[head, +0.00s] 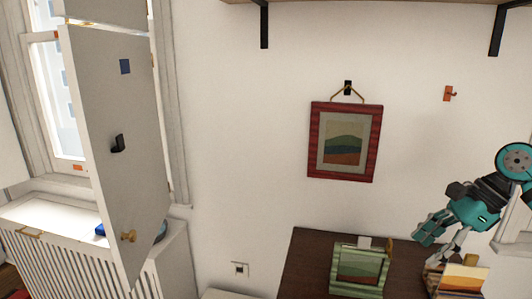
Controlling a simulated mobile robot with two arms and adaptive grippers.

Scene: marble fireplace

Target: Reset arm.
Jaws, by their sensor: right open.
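My right gripper (430,250) is teal and grey and comes in from the right edge. Its fingers are spread and point down over the dark table (310,250). Nothing shows between the fingers. They are near a small cream and orange item (462,277) at the table's right, and I cannot tell whether they touch it. My left gripper is not in view.
A green picture frame (343,270) stands on the table left of my gripper. A red-framed picture (316,140) hangs on the wall, with an orange hook (448,94) to its right. A white shutter panel (120,180) stands open over a radiator cover (80,265).

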